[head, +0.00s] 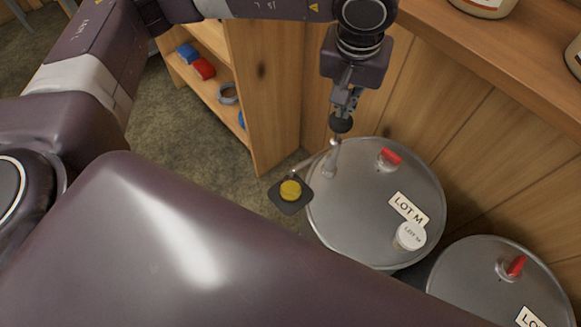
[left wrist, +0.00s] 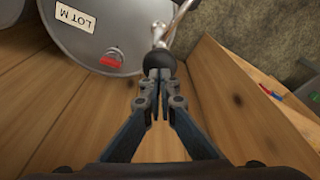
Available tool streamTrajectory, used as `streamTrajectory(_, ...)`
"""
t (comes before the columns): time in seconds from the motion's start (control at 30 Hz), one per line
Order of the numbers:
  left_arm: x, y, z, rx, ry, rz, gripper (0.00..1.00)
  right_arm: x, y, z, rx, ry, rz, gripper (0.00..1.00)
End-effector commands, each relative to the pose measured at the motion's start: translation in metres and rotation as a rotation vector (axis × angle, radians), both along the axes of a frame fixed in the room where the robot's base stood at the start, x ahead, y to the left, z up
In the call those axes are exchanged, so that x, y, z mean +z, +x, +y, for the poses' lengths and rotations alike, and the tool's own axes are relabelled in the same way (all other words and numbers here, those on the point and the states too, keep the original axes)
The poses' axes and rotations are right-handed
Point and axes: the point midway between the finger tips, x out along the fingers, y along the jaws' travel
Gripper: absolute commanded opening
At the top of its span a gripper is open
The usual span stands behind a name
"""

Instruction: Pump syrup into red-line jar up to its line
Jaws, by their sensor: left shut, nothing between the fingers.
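A grey drum (head: 375,215) with a LOT M label stands below my left gripper (head: 343,112). A pump with a black ball knob (head: 340,124) rises from its lid, and its spout points left. My left gripper is shut and empty, its tips right at the knob. The left wrist view shows the shut fingertips (left wrist: 159,78) against or just above the knob (left wrist: 158,62); contact is unclear. A round yellow thing (head: 290,190), perhaps the jar seen from above, sits on a small dark tray (head: 278,203) beside the drum, under the spout. No red line is readable.
A second drum (head: 480,275) stands at the lower right. Wooden shelving (head: 262,90) is behind, and a high shelf (head: 510,50) holds partly cut-off jars.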

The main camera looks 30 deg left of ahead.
Motion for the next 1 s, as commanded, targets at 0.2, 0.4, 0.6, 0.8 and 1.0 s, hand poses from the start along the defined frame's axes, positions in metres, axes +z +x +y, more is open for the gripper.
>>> streamTrajectory(0.2,0.019,0.001,0.0,0.0,0.0,-0.003,0.0,0.01,0.0,0.001,0.001,0.001,-0.001,0.4)
streamTrajectory(0.4,0.039,0.0,0.0,0.0,-0.001,-0.001,0.0,0.019,0.001,0.003,0.0,0.003,-0.001,0.4)
streamTrajectory(0.6,0.058,0.0,0.0,0.0,0.0,-0.002,0.0,0.027,0.001,0.005,0.0,0.006,-0.002,0.4)
streamTrajectory(0.8,0.059,0.0,0.0,-0.001,0.0,0.0,0.0,0.027,0.001,0.004,0.0,0.006,-0.002,0.4)
streamTrajectory(1.0,0.059,0.0,0.0,0.0,0.0,0.0,0.0,0.027,0.001,0.004,-0.001,0.005,-0.002,0.4)
